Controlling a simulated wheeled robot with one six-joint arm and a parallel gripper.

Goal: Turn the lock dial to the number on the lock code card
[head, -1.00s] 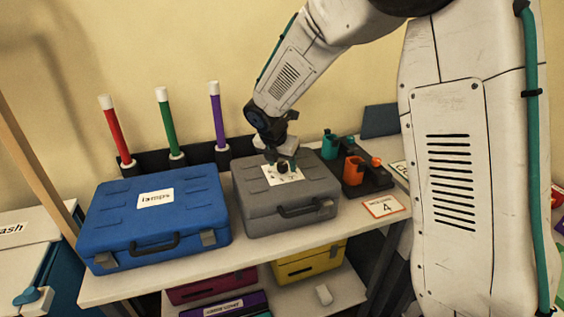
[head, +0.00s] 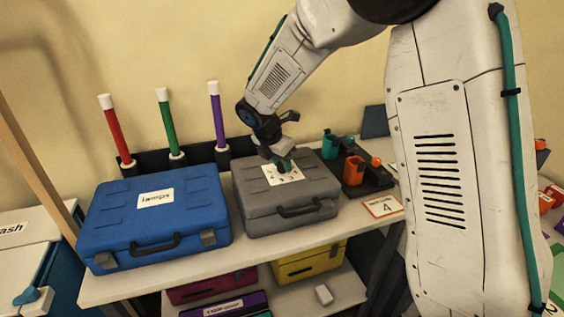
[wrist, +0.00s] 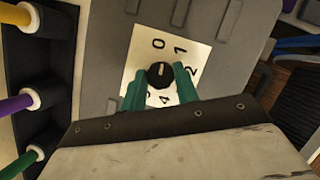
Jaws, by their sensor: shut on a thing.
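The grey case (head: 292,211) stands shut on the table, with a white number plate (head: 295,174) on its lid. The black lock dial (wrist: 160,74) sits mid-plate in the wrist view, with 0, 1, 2 and 4 readable around it. A digit near the left finger is partly covered, and other marks may be hidden. A pale mark on the dial seems to point up, roughly towards 0 or 1. My gripper (head: 284,163) is shut on the dial, one green finger on each side. The lock code card (head: 383,206) at the table's front right shows 4.
A blue case (head: 165,214) stands close left of the grey one. Red, green and purple rods (head: 217,117) stand behind. A dark holder (head: 371,181) with teal and orange cups is at the right. Yellow and dark red cases (head: 213,286) lie on the shelf below.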

